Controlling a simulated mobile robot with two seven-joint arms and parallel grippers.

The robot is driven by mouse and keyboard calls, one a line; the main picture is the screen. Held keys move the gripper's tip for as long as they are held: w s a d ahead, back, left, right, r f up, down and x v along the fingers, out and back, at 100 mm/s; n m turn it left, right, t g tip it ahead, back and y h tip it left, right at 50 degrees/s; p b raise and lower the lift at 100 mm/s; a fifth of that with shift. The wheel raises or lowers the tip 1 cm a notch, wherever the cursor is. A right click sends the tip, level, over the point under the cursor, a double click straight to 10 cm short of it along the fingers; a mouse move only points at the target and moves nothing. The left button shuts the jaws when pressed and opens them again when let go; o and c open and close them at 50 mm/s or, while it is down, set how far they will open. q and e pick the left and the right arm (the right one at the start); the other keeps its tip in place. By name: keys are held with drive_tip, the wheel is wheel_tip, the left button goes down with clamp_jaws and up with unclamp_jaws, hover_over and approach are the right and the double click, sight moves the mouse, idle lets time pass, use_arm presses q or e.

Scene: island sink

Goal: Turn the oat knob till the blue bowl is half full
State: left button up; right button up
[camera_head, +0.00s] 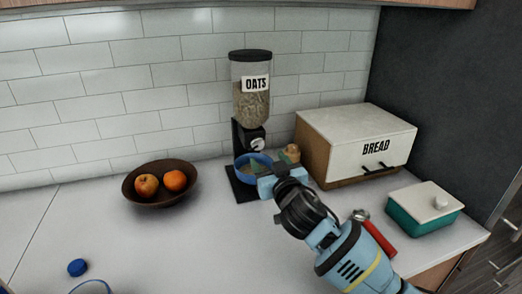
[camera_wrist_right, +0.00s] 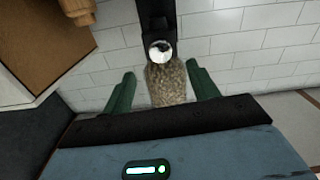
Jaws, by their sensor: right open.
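The oats dispenser (camera_head: 251,85) stands against the tiled wall, its clear jar partly full of oats. Its pale round knob (camera_head: 257,145) is on the black stand below the jar. The blue bowl (camera_head: 240,171) sits on the dispenser's base, partly hidden by my right gripper (camera_head: 276,177); its fill level is not clear. In the wrist view, the dispenser appears upside down, with the knob (camera_wrist_right: 161,50) ahead of my right gripper (camera_wrist_right: 160,85). Its green fingers are spread and empty, and the knob is apart from them. My left gripper is not in view.
A bread box (camera_head: 335,148) stands right of the dispenser. A teal container with a white lid (camera_head: 425,220) and a red object (camera_head: 375,238) lie near my right arm. A brown fruit bowl (camera_head: 160,199) stands left. A blue cap (camera_head: 77,267) is at front left. The middle counter is clear.

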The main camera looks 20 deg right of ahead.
sight(258, 146)
drive_tip(key=shift+w+a, duration=0.15)
drive_tip(key=shift+w, duration=3.25)
drive_tip(key=c, duration=1)
drive_tip(key=shift+m, duration=0.4)
